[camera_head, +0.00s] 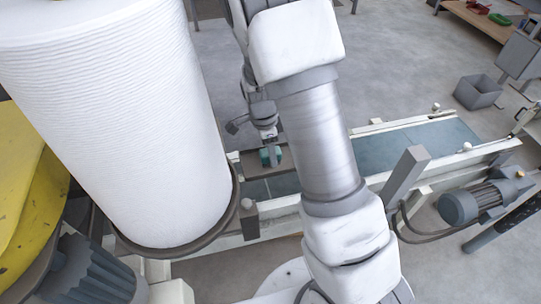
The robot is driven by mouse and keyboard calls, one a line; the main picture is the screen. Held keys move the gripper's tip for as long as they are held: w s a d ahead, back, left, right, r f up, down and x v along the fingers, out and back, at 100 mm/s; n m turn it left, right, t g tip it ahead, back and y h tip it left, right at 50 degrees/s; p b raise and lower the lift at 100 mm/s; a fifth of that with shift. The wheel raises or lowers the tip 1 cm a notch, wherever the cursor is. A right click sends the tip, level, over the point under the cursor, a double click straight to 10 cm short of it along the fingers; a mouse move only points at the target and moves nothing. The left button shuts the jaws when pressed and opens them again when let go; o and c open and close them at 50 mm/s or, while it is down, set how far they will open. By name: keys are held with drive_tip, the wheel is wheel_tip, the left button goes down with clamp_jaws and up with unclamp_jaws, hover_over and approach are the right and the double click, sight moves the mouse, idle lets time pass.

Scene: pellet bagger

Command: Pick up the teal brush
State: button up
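A small teal thing, likely the brush (265,158), shows at the brown-grey plate (286,163) beside the white cylinder's lower right side. My gripper (271,157) points down right at it, and its fingertips overlap the teal in this view. The view is too small and partly blocked to tell whether the fingers touch or close around the brush. My own arm covers the area just right of it.
A conveyor (400,146) with a green-grey belt runs right. A large white ribbed cylinder (130,110) stands close left of my gripper. A motor (472,203), an upright grey post (405,175) and a grey bin (478,92) are at right. A workbench (478,22) is far off.

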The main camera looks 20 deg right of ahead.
clamp_jaws()
wheel_tip(320, 180, up, 10)
drive_tip(key=shift+r+p, duration=0.1)
drive_tip(key=shift+p, duration=0.4)
drive_tip(key=shift+c, duration=1.3)
unclamp_jaws()
drive_tip(key=c, duration=0.6)
